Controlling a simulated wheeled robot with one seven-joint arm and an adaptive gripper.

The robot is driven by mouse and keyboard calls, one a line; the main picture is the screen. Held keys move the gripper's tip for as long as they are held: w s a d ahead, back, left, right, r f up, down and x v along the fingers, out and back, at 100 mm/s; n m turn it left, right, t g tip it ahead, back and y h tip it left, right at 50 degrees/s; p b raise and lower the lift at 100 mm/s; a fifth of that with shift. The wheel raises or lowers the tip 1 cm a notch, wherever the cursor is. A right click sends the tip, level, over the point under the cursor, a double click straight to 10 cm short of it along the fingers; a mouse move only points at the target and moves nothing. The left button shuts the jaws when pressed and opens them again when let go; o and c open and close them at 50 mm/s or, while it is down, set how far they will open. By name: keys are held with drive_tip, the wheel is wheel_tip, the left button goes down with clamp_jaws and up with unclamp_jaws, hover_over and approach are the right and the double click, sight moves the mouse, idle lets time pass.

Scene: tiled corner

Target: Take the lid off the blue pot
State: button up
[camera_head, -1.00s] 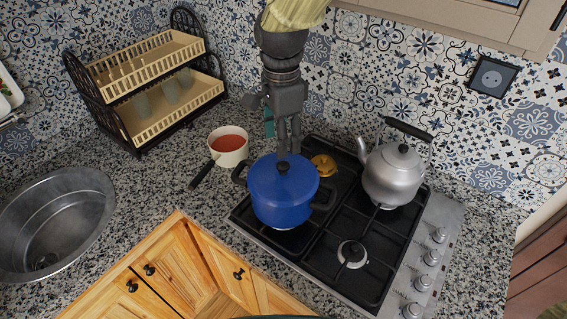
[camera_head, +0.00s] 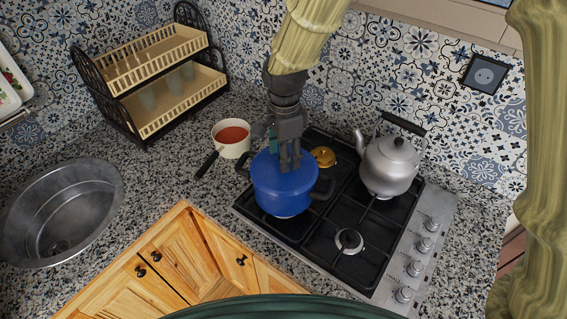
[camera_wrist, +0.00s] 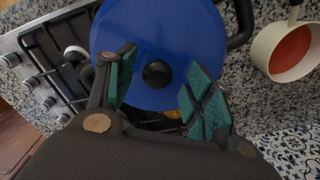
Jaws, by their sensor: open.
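My gripper (camera_head: 290,168) is over the pot's top, pointing down. It also shows in the wrist view (camera_wrist: 157,92), with its teal-padded fingers apart on either side of the knob and nothing held. In the head view the knob is hidden behind my fingers. I cannot tell whether the fingers touch the lid.
A grey kettle (camera_head: 390,166) stands right of the pot on the hob (camera_head: 318,247). A cream saucepan (camera_head: 231,140) with red contents is at the pot's back left. A two-tier dish rack (camera_head: 150,92) and a metal sink (camera_head: 62,212) are at left.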

drive_tip(key=shift+s+f, duration=0.25)
drive_tip(key=shift+f, duration=0.15)
drive_tip(key=shift+w+f, duration=0.1)
drive_tip(key=shift+w, duration=0.05)
clamp_jaws()
